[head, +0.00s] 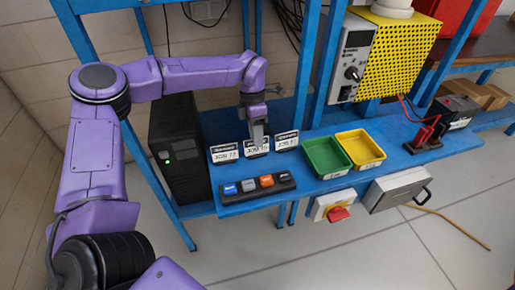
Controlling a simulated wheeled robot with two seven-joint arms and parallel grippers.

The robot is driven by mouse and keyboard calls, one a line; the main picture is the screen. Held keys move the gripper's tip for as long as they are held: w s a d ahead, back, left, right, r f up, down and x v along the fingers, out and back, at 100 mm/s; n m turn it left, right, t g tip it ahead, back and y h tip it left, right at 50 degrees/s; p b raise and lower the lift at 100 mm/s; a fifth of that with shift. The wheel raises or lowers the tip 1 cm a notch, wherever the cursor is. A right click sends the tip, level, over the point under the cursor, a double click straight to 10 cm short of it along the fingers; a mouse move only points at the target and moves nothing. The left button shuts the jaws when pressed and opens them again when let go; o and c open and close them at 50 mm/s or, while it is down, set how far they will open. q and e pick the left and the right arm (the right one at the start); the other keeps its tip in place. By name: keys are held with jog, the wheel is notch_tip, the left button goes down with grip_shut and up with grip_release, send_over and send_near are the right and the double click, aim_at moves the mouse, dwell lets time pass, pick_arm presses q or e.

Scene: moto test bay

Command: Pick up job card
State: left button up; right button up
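Three small job cards with black tops and white lower faces stand in a row on the blue bench (315,189): a left card (224,154), a middle card (257,151) and a right card (286,141). My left gripper (258,139) points down at the middle card and covers part of its upper area. Its fingertips overlap the card in the head view. I cannot tell whether they are closed on it or just in front of it. My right gripper is out of view.
A button strip (258,187) lies in front of the cards. Green (325,171) and yellow (376,162) trays stand to their right. A black cabinet (176,158) is at left. A blue upright post (304,65) rises behind the right card. A red switch (338,213) hangs below the bench.

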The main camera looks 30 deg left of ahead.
pick_arm(q)
jog(key=shift+x, duration=1.1)
jog(key=shift+s, duration=0.1)
grip_shut()
